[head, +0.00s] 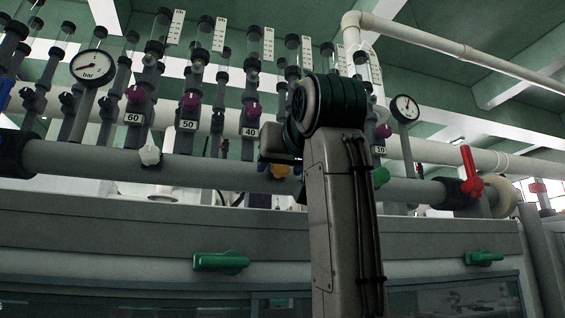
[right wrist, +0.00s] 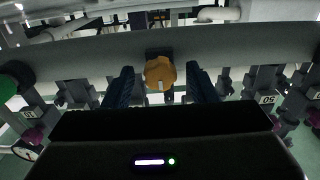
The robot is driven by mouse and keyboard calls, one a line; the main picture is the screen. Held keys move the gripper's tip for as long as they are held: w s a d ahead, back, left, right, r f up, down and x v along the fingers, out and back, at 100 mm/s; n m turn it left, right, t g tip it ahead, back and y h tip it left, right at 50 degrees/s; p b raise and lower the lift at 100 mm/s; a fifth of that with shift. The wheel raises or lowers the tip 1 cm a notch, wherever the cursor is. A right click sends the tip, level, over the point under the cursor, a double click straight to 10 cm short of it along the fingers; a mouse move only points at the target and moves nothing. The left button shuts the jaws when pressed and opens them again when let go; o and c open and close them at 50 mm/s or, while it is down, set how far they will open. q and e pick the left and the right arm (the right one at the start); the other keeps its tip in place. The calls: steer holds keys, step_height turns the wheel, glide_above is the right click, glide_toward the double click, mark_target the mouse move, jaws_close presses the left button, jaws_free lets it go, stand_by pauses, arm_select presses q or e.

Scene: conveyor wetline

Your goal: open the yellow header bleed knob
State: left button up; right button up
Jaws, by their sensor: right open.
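The yellow header bleed knob (right wrist: 160,72) sits on the underside of the grey header pipe, with a small white mark on it. In the head view the yellow knob (head: 280,171) shows only in part, beside my right arm. My right gripper (right wrist: 160,80) is open. In the right wrist view its two dark fingers stand one to each side of the knob, with a visible gap on both sides. I cannot tell how deep the knob is between them. In the head view my arm hides the fingers. My left gripper is not in view.
A white knob (head: 149,152) and a green knob (head: 380,176) sit on the same header pipe (head: 90,163). A red valve handle (head: 471,172) is at its right end. Purple-knobbed flow tubes and gauges (head: 93,67) stand above. Green handles (head: 221,262) are on the panel below.

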steer(key=shift+s, duration=0.1)
steer(key=c, duration=1)
